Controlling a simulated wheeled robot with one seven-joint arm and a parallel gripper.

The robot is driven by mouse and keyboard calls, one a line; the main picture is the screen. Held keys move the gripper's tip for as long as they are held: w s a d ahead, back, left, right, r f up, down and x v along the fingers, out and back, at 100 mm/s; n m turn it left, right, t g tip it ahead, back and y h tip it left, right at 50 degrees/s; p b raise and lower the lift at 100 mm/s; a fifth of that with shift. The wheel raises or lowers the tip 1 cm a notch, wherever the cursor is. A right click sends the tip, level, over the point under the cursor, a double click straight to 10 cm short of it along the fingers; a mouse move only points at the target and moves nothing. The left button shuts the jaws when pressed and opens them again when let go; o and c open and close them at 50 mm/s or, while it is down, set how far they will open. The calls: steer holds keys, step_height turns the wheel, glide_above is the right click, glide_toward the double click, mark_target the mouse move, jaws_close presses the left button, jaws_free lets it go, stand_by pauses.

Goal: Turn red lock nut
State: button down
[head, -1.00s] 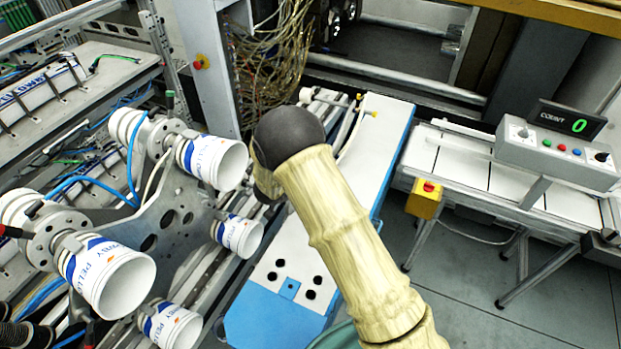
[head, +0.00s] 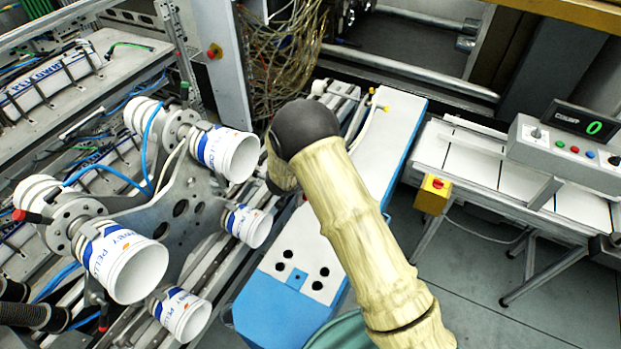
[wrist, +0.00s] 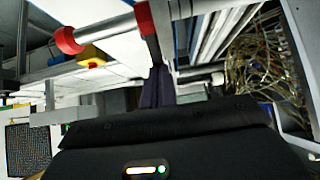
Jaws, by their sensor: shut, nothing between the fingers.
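In the wrist view a pale bar crosses the upper left, with a red round end piece (wrist: 68,40) and a red collar (wrist: 145,18). Either could be the red lock nut; I cannot tell which. My gripper (wrist: 157,88) shows there as a dark housing with narrow dark fingers, shut and empty. Its tips look below the red collar, and I cannot tell any contact. In the head view my pale arm hides the gripper and the place before it. A small red-tipped lever (head: 32,217) shows at the far left there.
A rotating holder with several white printed cups (head: 228,153) stands at the left. A white and blue machine bed (head: 275,305) lies behind my arm. A conveyor (head: 495,170) with a control box (head: 565,150) and yellow stop box (head: 433,194) stands right. Grey floor (head: 465,300) is open.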

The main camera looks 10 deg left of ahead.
steer(key=shift+s+a+r+p, duration=0.15)
steer(key=shift+s+r+p, duration=0.05)
steer(key=shift+r+p, duration=0.45)
steer(key=b+v, duration=0.1)
steer(key=v, duration=1.1)
steer(key=shift+w+r, duration=0.2)
steer(key=shift+r, duration=0.35)
steer(key=d+r+n+y+b, duration=0.3)
steer(key=d+r+y+b, duration=0.15)
steer(key=d, duration=0.55)
steer(key=s+d+f+n+g+h+b, duration=0.1)
steer(key=s+d+g, duration=0.4)
steer(key=s+d, duration=1)
steer(key=s+b, duration=0.1)
steer(key=s, duration=0.3)
steer(key=shift+d+f+g, duration=0.15)
steer(key=shift+d+g, duration=0.25)
steer(key=shift+w+d, duration=0.1)
